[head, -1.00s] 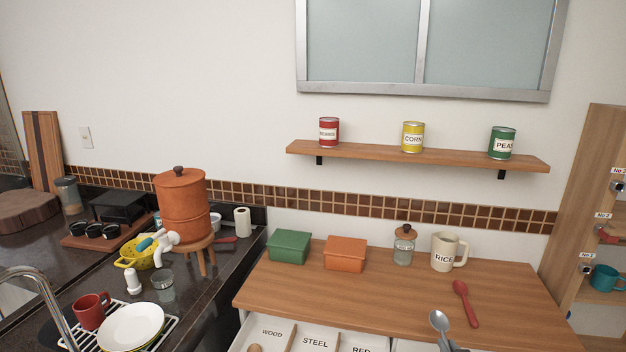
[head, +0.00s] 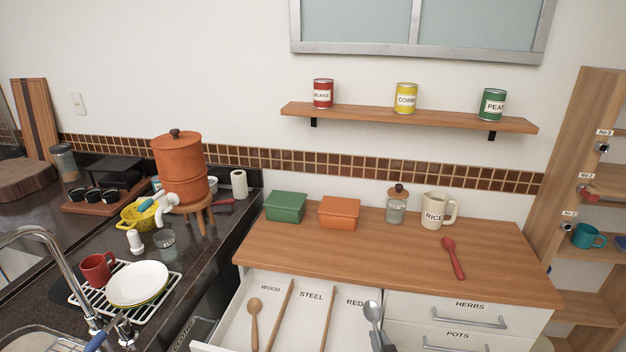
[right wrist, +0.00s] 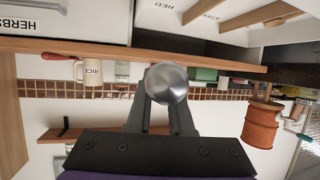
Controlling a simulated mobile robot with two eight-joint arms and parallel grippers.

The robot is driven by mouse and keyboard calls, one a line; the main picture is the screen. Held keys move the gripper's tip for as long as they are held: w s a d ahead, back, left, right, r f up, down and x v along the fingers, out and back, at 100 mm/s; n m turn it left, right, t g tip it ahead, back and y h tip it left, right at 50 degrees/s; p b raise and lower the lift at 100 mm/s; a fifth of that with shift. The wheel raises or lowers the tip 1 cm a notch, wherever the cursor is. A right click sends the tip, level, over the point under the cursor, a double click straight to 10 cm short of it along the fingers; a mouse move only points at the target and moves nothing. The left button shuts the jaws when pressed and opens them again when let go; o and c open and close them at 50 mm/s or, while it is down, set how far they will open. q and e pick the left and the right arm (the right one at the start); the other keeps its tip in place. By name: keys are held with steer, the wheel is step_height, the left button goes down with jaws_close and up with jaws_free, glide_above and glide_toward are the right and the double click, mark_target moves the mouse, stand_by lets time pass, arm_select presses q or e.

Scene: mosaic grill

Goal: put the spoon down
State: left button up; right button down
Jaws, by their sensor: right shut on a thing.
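A steel spoon (head: 372,311) is held upright, bowl up, in my right gripper (head: 384,344) at the bottom of the head view. In the right wrist view the spoon's round bowl (right wrist: 166,83) shows in front of the dark fingers (right wrist: 167,108), which are shut on its handle. In the head view the spoon overlaps the right end of the open drawer (head: 232,318), by the RED label. The drawer has compartments labelled WOOD, STEEL and RED. A wooden spoon (head: 254,322) lies in WOOD. The visible part of STEEL is empty. My left gripper is not in view.
A red spoon (head: 452,260) lies on the wooden counter (head: 330,246). Behind it stand a rice mug (head: 434,212), a glass jar (head: 396,210), an orange box (head: 339,213) and a green box (head: 286,207). Shut HERBS and POTS drawers (head: 455,323) are at right.

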steer(key=shift+a+f, duration=0.1)
steer(key=shift+a, duration=0.05)
steer(key=shift+a, duration=0.1)
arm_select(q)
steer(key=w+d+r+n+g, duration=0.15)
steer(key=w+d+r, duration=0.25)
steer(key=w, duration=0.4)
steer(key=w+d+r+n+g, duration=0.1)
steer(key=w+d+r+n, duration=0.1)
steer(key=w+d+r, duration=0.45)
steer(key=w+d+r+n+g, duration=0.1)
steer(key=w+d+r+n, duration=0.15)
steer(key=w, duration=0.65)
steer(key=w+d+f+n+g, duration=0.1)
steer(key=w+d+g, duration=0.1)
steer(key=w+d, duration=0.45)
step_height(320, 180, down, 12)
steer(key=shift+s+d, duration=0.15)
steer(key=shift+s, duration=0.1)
arm_select(e)
steer(key=a+r+n+g+y, duration=0.1)
steer(key=a+r+n+y, duration=0.1)
steer(key=a+n+y, duration=0.2)
steer(key=a+r+n+g+y, duration=0.2)
steer(key=a+r+n+y, duration=0.1)
steer(key=a, duration=0.5)
steer(key=shift+a+r+n+y, duration=0.35)
steer(key=shift+n+y, duration=0.05)
steer(key=shift+y, duration=0.3)
